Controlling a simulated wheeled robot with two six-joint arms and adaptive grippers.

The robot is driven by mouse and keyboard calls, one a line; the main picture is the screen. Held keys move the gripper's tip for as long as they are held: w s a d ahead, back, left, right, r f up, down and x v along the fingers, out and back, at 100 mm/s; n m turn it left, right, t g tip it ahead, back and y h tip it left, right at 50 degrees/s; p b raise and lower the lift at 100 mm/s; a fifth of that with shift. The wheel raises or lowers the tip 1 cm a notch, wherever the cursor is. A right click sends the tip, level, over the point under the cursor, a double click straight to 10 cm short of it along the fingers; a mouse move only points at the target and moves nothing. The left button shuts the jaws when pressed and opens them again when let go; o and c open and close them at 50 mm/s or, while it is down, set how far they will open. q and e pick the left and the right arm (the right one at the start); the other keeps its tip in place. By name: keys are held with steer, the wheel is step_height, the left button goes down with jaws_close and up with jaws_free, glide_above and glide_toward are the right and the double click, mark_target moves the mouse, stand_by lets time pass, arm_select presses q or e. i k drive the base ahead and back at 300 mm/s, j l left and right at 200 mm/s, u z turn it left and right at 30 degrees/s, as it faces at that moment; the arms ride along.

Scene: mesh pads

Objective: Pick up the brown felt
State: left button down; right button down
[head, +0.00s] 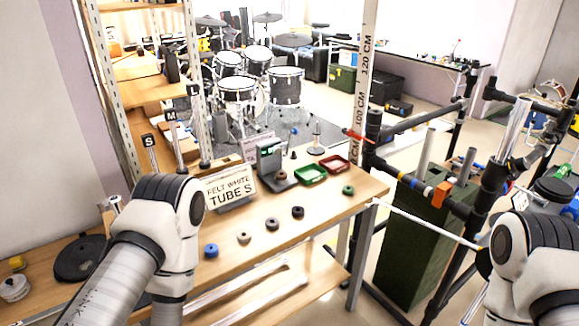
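A small reddish-brown ring (281,174), likely the brown felt, rests on the base of a dark grey device (268,158) on the wooden table (325,205). A row of other small rings lies nearer me: a blue one (211,250), a beige one (244,238) and two very dark ones (272,224) (298,212). A green ring (348,189) lies near the right edge. The dark ones' exact colour is hard to tell. My arms show at the lower left and lower right, but neither gripper's fingers are visible. No arm touches the rings.
A sign reading "FELT WHITE TUBE S" (230,187) stands left of the device. The table's middle right is fairly clear.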

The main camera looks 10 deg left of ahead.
mark_target(280, 175)
steer(key=i+j+z, duration=0.25)
steer(key=z, duration=0.15)
steer(key=i+j+z, duration=0.35)
